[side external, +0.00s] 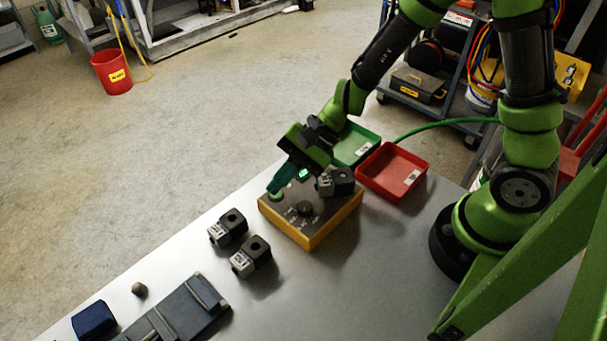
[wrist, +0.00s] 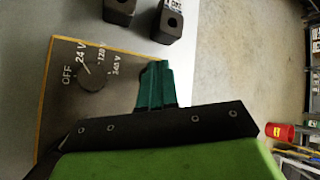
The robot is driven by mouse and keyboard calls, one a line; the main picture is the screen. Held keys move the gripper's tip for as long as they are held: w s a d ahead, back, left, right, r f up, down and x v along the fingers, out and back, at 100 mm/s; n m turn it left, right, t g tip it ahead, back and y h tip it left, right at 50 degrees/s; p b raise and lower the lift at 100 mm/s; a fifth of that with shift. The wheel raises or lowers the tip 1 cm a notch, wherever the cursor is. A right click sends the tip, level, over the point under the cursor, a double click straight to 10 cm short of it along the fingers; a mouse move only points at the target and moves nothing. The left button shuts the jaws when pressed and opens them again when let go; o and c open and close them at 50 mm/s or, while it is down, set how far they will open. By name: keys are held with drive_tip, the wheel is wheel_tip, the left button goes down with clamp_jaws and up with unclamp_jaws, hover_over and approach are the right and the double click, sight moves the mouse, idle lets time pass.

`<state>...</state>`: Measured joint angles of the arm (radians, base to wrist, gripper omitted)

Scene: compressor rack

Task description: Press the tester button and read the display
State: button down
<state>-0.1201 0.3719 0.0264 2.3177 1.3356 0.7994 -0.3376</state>
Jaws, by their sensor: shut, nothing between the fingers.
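The tester (side external: 311,233) is a yellow-sided box with a grey top on the metal table. It has a dark rotary knob (side external: 305,208), and in the wrist view the knob (wrist: 93,76) is ringed by OFF, 24 V, 120 V and 240 V. A green round button (side external: 277,196) shows at the tester's left corner. My gripper (side external: 273,189) is shut and empty, its teal fingers pointing down at or just above this button; I cannot tell if they touch. In the wrist view the fingers (wrist: 155,68) hide the button. A dark block (side external: 336,182) sits on the tester's far side. No display reading is legible.
Two dark blocks with holes, one (side external: 228,228) and another (side external: 251,257), stand left of the tester. A green tray (side external: 355,146) and a red tray (side external: 392,171) lie behind it. A blue-grey fixture (side external: 188,310) is at the front left.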

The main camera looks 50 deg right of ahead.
sight(281, 193)
drive_tip(key=shift+f, duration=0.45)
idle(0.7)
drive_tip(key=shift+r, duration=0.85)
drive_tip(key=shift+r, duration=2.5)
